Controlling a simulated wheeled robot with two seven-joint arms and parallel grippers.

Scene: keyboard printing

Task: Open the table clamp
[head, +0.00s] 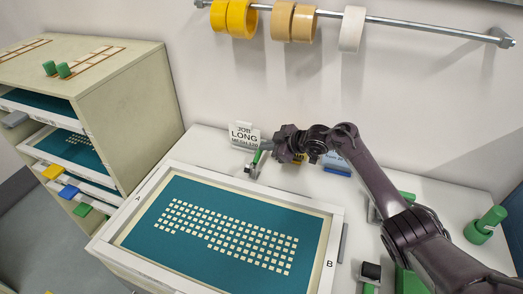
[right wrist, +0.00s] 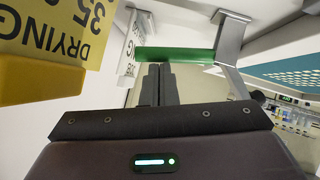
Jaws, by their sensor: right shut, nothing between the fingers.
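The table clamp (head: 252,170) is a metal bracket with a green handle (head: 257,157), at the back edge of the white screen frame (head: 338,228). In the right wrist view the green handle (right wrist: 175,54) runs across the picture, joined to the grey metal clamp arm (right wrist: 229,45). My right gripper (head: 277,147) is just right of the handle in the head view. In the right wrist view its closed, empty fingers (right wrist: 158,72) end right at the green handle; I cannot tell if they touch it. My left gripper is not in view.
A sign reading "JOB LONG" (head: 243,136) stands behind the clamp. A yellow drying sign (right wrist: 55,30) is close to the gripper. Green-handled items (head: 486,226) stand on the right of the table. A cabinet (head: 135,100) is at left; tape rolls (head: 240,18) hang above.

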